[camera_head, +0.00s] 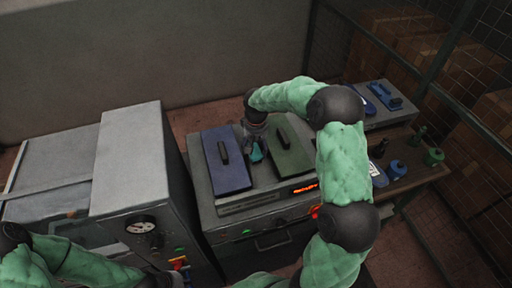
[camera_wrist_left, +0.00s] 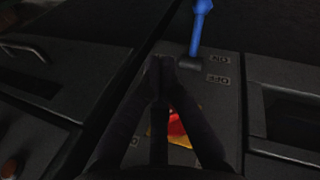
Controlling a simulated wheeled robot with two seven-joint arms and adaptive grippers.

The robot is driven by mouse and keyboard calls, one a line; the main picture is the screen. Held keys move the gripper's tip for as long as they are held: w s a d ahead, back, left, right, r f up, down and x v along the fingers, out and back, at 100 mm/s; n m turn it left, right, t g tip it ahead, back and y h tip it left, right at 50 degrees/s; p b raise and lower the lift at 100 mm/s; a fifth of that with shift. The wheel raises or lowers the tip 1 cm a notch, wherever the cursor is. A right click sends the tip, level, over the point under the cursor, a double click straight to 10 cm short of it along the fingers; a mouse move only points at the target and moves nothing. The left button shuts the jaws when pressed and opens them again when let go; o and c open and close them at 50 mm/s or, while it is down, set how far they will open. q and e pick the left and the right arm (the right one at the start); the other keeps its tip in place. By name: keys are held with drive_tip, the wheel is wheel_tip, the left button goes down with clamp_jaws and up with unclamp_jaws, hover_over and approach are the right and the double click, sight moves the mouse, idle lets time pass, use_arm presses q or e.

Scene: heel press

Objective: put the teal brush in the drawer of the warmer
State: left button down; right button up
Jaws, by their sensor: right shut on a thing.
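The warmer (camera_head: 232,211) stands in the middle of the head view. It has a blue lid (camera_head: 226,170) and a green lid (camera_head: 284,160) on top and a lit red display. Its drawer (camera_head: 272,240), with a dark handle, looks shut in the front face. My right gripper (camera_head: 257,147) is over the warmer top between the two lids, shut on the teal brush (camera_head: 258,154), which is mostly hidden by the fingers. My left gripper (camera_wrist_left: 161,66) has its fingertips together, with nothing seen between them, above a dark panel in the left wrist view.
A grey press (camera_head: 130,185) with a gauge stands left of the warmer. Its panel has a blue lever (camera_wrist_left: 198,28) and a red and yellow control (camera_wrist_left: 175,125). Blue and green bottles (camera_head: 433,156) stand on a side table at right. A wire fence (camera_head: 440,60) is behind it.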

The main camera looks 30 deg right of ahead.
drive_tip(key=shift+f, duration=0.2)
drive_tip(key=o, duration=0.9)
drive_tip(key=shift+o, duration=0.2)
